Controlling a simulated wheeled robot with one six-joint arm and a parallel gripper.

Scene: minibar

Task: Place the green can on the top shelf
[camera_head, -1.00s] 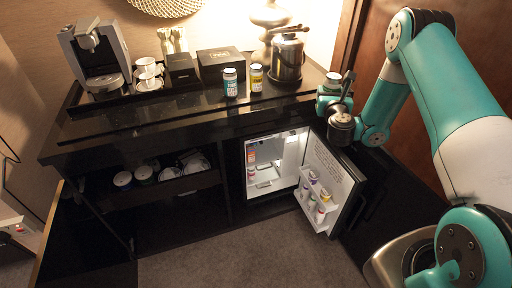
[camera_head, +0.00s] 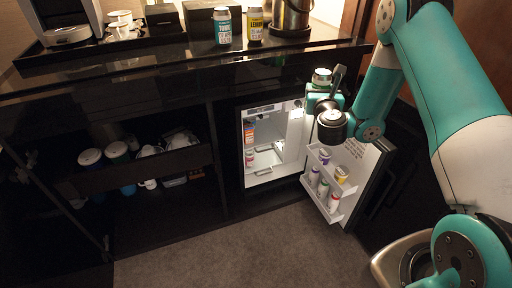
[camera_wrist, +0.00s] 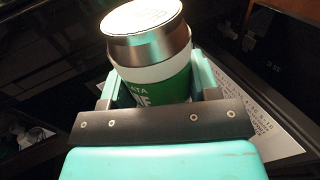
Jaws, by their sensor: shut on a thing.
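The green can (camera_wrist: 152,86) has a silver top and a white band, and it stands between the two fingers of my gripper (camera_wrist: 152,98) in the wrist view. My gripper is shut on it. In the head view my gripper (camera_head: 322,92) holds the can (camera_head: 321,76) upright, in front of the cabinet and above the open fridge door. The fridge (camera_head: 275,143) is lit inside, with a few small items at its left wall and a shelf (camera_head: 264,161) low inside. Which shelf is the top one is unclear.
The open fridge door (camera_head: 357,179) carries small bottles in its racks and stands below my gripper. An open drawer (camera_head: 140,171) with cups and cans is at left.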

